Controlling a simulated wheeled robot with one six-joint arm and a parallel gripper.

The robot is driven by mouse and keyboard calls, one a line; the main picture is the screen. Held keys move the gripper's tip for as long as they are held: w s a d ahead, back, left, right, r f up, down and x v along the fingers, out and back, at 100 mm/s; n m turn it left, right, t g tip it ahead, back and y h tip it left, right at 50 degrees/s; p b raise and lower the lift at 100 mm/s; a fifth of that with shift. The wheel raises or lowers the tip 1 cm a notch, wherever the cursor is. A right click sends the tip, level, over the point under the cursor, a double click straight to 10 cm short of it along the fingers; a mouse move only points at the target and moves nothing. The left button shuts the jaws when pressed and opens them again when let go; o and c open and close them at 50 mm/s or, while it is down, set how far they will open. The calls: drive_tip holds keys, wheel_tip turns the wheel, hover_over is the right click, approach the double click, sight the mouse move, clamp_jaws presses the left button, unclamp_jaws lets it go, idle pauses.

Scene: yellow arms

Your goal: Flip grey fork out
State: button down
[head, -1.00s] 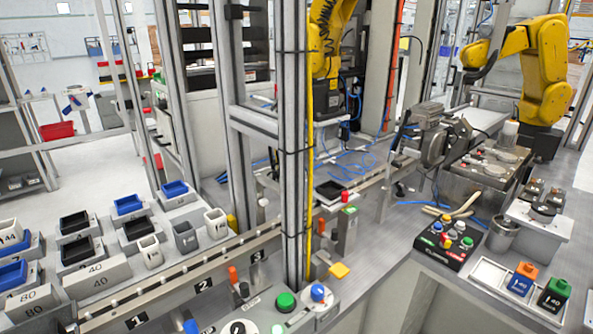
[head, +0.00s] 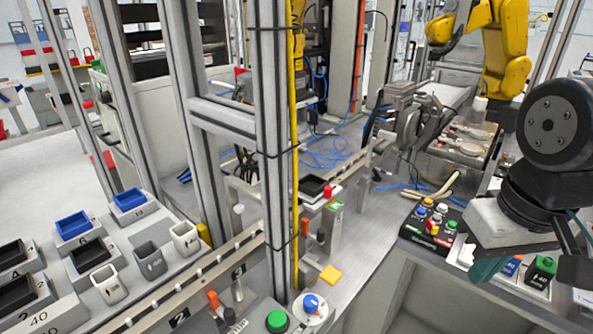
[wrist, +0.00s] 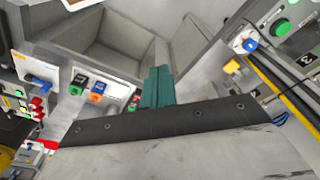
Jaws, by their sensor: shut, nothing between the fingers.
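My gripper (head: 488,268) is at the right of the head view, above the blocks beside the button box. In the wrist view its teal fingers (wrist: 157,88) are together with nothing between them. I cannot clearly make out a grey fork. Small grey upright parts (head: 237,290) stand along the rail near the numbered plates, one beside an orange-topped lever (head: 213,299). They are too small to tell whether one is the fork. My gripper is far to the right of them and touches nothing that I can see.
A black button box (head: 432,226) stands left of my gripper. Green (head: 541,268) and orange blocks are close by it. A panel with a green button (head: 277,321) and blue knob (head: 311,303) is at the bottom. A tall frame post (head: 272,150) stands behind the panel.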

wheel_tip(320, 180, up, 8)
drive_tip(key=n+g+h, duration=0.3)
drive_tip(key=n, duration=0.7)
hover_over(320, 187)
drive_tip(key=s+d, duration=0.2)
drive_tip(key=s, duration=0.1)
drive_tip(key=w+a+f+n, duration=0.2)
drive_tip(key=w+a, duration=0.3)
drive_tip(key=a, duration=0.1)
drive_tip(key=shift+w+a+g+h, duration=0.2)
drive_tip(key=shift+w+g+h, duration=0.1)
drive_tip(key=shift+h, duration=0.1)
drive_tip(key=x, duration=1)
